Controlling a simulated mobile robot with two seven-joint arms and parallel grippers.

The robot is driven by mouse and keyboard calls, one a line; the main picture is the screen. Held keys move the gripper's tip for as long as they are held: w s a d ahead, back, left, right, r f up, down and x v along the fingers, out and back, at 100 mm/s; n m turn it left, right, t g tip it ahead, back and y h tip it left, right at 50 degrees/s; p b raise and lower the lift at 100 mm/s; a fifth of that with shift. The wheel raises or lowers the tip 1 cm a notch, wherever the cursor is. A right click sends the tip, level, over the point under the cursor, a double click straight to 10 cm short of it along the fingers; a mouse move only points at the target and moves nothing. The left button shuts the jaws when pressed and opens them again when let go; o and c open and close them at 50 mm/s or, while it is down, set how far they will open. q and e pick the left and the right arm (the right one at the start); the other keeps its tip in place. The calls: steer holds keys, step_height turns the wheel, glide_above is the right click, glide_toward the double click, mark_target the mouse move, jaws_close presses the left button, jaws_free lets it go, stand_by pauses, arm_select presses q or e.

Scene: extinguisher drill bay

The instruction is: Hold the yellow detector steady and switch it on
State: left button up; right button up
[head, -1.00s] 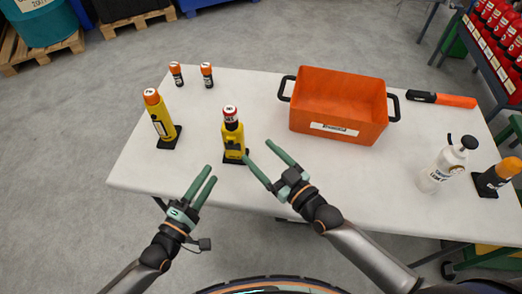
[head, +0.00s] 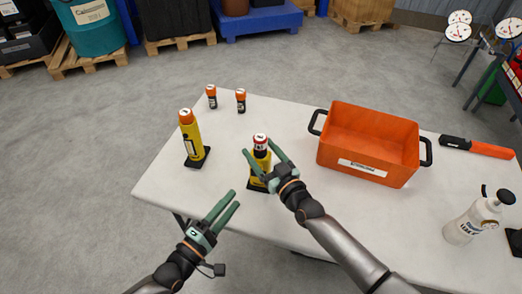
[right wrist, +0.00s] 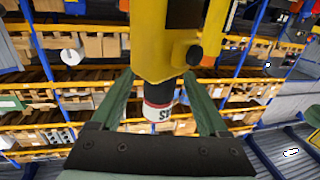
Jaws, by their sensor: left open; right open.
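The yellow detector (head: 262,161) stands upright on a black base near the front of the white table. It has a dark neck and a red-and-white top. My right gripper (head: 259,149) is open, with one finger on each side of it. The right wrist view shows the yellow body (right wrist: 165,45), turned over in that picture, with a black knob (right wrist: 194,55) and a small orange part. Its dark neck and white-and-red top lie between the open fingers; contact cannot be told. My left gripper (head: 235,199) is open and empty, lower left of the detector by the table's front edge.
A yellow cylinder with an orange top (head: 191,135) stands on a black base to the left. Two small orange-capped canisters (head: 226,98) stand behind. An orange crate (head: 368,145), a white pump bottle (head: 475,220) and an orange-black tool (head: 478,147) are to the right.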

jaws_close()
stand_by(0.8)
jaws_free()
stand_by(0.3)
steer(key=v, duration=1.2)
steer(key=shift+f, duration=0.1)
